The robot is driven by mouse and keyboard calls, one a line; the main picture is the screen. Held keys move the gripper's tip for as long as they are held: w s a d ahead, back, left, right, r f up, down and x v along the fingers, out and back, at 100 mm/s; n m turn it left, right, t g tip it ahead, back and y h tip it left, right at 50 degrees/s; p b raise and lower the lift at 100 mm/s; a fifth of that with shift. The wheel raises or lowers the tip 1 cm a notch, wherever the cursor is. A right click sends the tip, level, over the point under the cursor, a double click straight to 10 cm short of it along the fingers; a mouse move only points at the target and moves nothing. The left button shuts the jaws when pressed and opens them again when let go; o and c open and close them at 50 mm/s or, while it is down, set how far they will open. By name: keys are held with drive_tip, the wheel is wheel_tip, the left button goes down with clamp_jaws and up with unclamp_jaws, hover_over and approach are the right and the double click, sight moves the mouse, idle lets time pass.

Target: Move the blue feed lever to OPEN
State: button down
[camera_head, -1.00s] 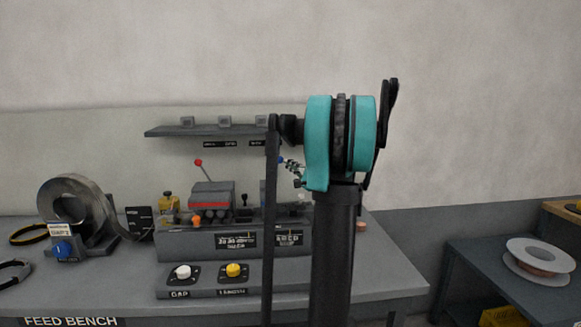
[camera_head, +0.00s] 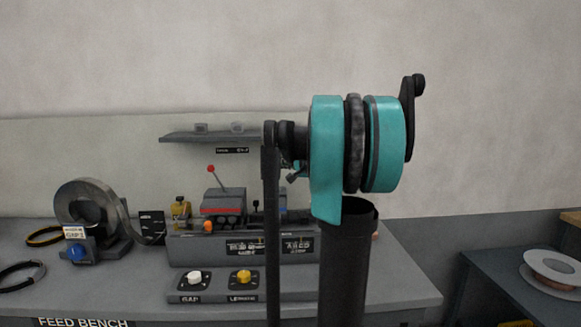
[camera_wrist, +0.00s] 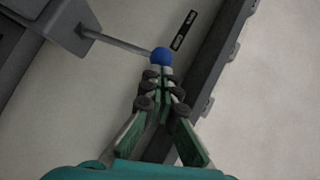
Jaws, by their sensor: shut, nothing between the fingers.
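The blue feed lever shows in the wrist view as a blue ball knob (camera_wrist: 160,55) on a thin grey rod. The rod runs up and left to a grey housing (camera_wrist: 62,22). My gripper (camera_wrist: 160,76) is shut and empty, its fingertips right at the near side of the knob. Whether they touch it I cannot tell. In the head view my arm hides the blue knob. No OPEN mark is readable. A red-knobbed lever (camera_head: 212,170) stands on the grey and red unit of the bench machine (camera_head: 195,247).
A wall shelf (camera_head: 190,138) hangs above the machine; a long dark edge (camera_wrist: 215,80) runs close right of my fingers. The bench (camera_head: 125,285) holds a coil (camera_head: 75,205), a blue-knobbed box (camera_head: 78,252), and white (camera_head: 194,278) and yellow (camera_head: 243,277) buttons.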

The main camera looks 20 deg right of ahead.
drive_tip(key=shift+w+a+n+g+h, duration=0.15)
drive_tip(key=shift+a+n+g+h, duration=0.15)
drive_tip(key=shift+a, duration=0.3)
drive_tip(key=shift+w+a+n+g+h, duration=0.1)
drive_tip(key=shift+w+a+n+g, duration=0.1)
drive_tip(key=shift+a+n, duration=0.3)
drive_tip(key=shift+w+a+f, duration=0.1)
drive_tip(key=shift+w+a, duration=0.05)
drive_tip(key=shift+a, duration=0.5)
